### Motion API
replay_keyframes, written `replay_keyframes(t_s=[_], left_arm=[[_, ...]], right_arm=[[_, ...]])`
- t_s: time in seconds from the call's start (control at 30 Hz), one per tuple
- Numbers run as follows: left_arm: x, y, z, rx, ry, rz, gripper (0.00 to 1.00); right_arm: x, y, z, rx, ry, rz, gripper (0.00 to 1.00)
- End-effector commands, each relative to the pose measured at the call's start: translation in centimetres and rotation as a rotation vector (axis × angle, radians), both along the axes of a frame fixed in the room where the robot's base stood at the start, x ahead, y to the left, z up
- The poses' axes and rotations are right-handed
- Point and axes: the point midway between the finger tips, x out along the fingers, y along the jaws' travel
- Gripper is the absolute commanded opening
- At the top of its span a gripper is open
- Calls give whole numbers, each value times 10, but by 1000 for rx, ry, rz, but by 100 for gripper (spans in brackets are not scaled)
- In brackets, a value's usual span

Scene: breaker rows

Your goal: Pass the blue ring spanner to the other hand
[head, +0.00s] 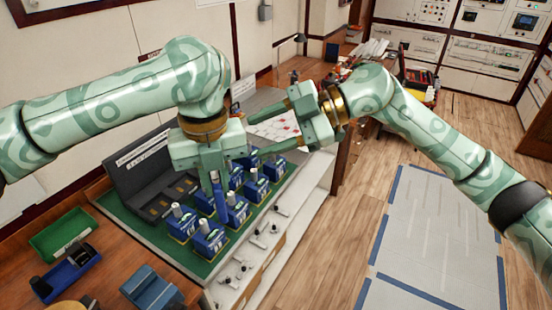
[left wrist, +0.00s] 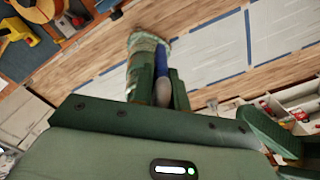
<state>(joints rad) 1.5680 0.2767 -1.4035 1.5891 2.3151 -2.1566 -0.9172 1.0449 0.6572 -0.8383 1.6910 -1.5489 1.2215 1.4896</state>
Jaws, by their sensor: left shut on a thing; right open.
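The blue ring spanner (left wrist: 162,65) is held between the fingers of my left gripper (left wrist: 157,85), seen in the left wrist view. The spanner's ring end cannot be made out clearly. My right gripper (head: 265,132) is open, just right of the left gripper, with its fingers pointing left toward it. It appears apart from the spanner.
Several blue breakers (head: 257,187) stand in rows on a green-topped bench below the grippers. A green tray (head: 63,229) and a blue holder (head: 70,272) lie on the wooden table at lower left. The floor (head: 340,225) at right is clear.

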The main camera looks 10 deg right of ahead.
Motion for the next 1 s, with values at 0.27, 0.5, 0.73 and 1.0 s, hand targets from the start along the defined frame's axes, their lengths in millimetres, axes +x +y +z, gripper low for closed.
replay_keyframes(t_s=[0.27,0.5,0.73,1.0], left_arm=[[0,0,0,0,0,0,0],[0,0,0,0,0,0,0],[0,0,0,0,0,0,0],[0,0,0,0,0,0,0]], right_arm=[[-38,-7,-35,-210,453,-93,50],[-41,14,-49,-209,501,-110,50],[-43,54,-76,-206,500,-109,50],[-45,86,-98,-206,497,-112,50]])
